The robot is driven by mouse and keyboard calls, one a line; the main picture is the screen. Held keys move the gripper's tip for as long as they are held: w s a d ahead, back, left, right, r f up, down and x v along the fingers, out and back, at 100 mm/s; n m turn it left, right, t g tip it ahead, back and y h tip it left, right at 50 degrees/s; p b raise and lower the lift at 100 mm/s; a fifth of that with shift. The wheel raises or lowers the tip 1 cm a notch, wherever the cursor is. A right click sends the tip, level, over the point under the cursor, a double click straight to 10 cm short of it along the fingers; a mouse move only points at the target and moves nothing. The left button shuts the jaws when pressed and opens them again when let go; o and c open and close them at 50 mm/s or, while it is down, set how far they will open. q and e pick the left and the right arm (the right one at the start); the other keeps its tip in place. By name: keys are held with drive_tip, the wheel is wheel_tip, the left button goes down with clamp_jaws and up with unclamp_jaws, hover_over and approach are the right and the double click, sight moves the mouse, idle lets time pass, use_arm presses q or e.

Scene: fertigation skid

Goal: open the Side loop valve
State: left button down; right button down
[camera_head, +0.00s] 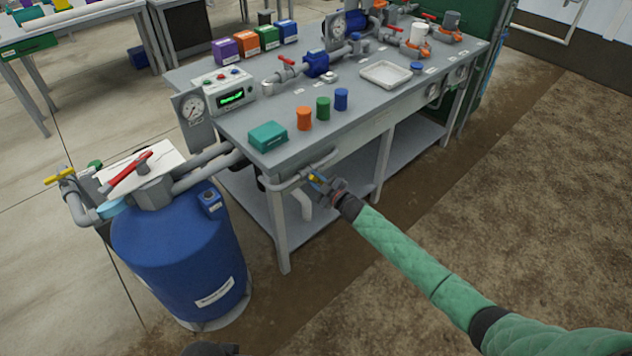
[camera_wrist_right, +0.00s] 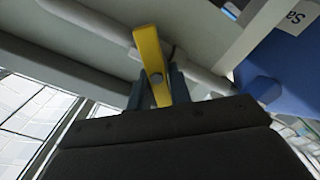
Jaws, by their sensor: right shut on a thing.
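A yellow valve handle (camera_head: 315,178) sits on a grey pipe loop (camera_head: 284,184) at the near end of the bench, below its top. No label naming it as the Side loop valve is readable. My right gripper (camera_head: 325,184) reaches it from the lower right. In the right wrist view, the yellow handle (camera_wrist_right: 149,50) stands between the two dark fingers of my right gripper (camera_wrist_right: 157,88), which are shut on it. The handle's far end sticks out beyond the fingers, beside the pale pipe. The valve body is mostly hidden. My left gripper does not show clearly.
Another yellow handle (camera_head: 60,175) is on a pipe at far left. Bench legs and a lower shelf (camera_head: 345,185) are close to my right gripper. Open floor lies right.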

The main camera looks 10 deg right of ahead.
drive_tip(key=n+b, duration=0.1)
drive_tip(key=n, duration=0.2)
drive_tip(key=f+n+b, duration=0.1)
drive_tip(key=n+b, duration=0.1)
drive_tip(key=n, duration=0.1)
drive_tip(key=shift+s+a, duration=0.15)
drive_tip(key=n+b, duration=0.1)
drive_tip(key=n, duration=0.2)
drive_tip(key=shift+f, duration=0.1)
drive_tip(key=shift+n+b, duration=0.5)
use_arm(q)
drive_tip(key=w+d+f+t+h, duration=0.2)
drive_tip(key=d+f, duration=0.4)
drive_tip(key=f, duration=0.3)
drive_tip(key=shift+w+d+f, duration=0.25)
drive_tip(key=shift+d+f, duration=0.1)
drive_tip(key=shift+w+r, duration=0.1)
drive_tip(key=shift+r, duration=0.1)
use_arm(e)
drive_tip(key=c, duration=1.4)
unclamp_jaws()
drive_tip(key=shift+o, duration=0.2)
